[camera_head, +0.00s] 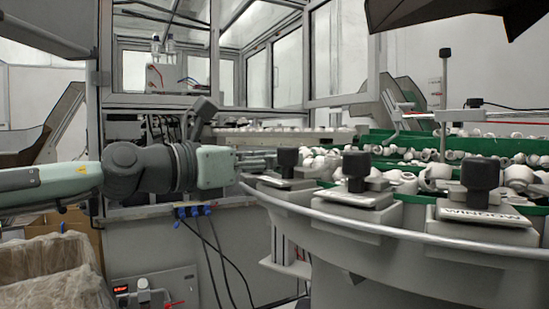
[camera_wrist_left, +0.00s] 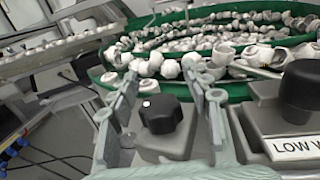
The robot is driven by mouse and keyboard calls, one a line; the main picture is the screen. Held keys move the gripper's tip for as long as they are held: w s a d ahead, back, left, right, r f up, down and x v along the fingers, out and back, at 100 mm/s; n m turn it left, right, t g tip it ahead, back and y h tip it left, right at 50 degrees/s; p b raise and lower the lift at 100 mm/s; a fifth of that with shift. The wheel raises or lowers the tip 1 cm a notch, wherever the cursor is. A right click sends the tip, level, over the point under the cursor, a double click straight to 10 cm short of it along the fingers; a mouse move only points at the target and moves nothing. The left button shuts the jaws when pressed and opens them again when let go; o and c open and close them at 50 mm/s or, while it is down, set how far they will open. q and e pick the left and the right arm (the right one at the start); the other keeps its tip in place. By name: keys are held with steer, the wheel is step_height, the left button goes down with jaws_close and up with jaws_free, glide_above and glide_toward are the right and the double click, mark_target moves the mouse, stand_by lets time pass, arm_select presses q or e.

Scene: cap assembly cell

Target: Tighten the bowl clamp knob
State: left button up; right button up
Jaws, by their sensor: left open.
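Three black clamp knobs stand on grey clamp blocks along the bowl's rim: the left knob (camera_head: 288,157), the middle knob (camera_head: 356,165) and the right knob (camera_head: 480,174). My left gripper (camera_head: 262,160) comes in from the left, level with the rim, at the left knob. In the left wrist view my open left gripper (camera_wrist_left: 160,82) has one finger on each side of a black knob (camera_wrist_left: 160,114). A gap shows between the knob and each finger. Another black knob (camera_wrist_left: 308,86) stands to the right, outside the fingers. My right gripper is not in view.
The bowl (camera_head: 385,235) has a metal rim and green inner walls, with many white caps inside. A labelled plate (camera_wrist_left: 300,146) lies beside the right-hand knob in the wrist view. A lined box (camera_head: 50,268) stands at lower left. Cables (camera_head: 215,255) hang below my arm.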

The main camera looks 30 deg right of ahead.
arm_select(q)
steer(key=shift+c, duration=0.2)
jaws_close()
stand_by(0.4)
